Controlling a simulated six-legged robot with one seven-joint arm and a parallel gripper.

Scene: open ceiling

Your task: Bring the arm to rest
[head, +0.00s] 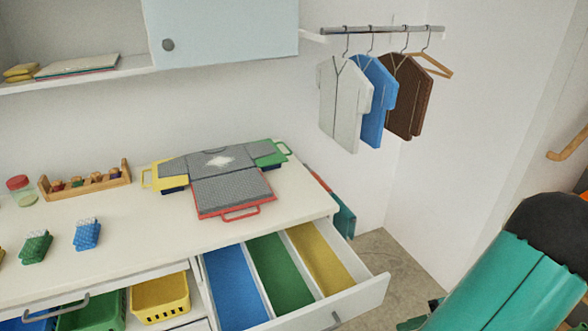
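A teal arm link of mine with a dark rounded joint (545,235) fills the lower right corner, close to the camera. It is to the right of the open drawer and apart from the counter in the picture. My gripper is outside the view, so whether it is open or holds anything does not show.
An open drawer (372,296) with blue, green and yellow compartments juts out from the white counter (130,228). A grey shirt (232,190) lies on a folding board with a red handle (240,214). Shirts (340,100) hang from a rail (385,30). Floor (375,255) shows at right.

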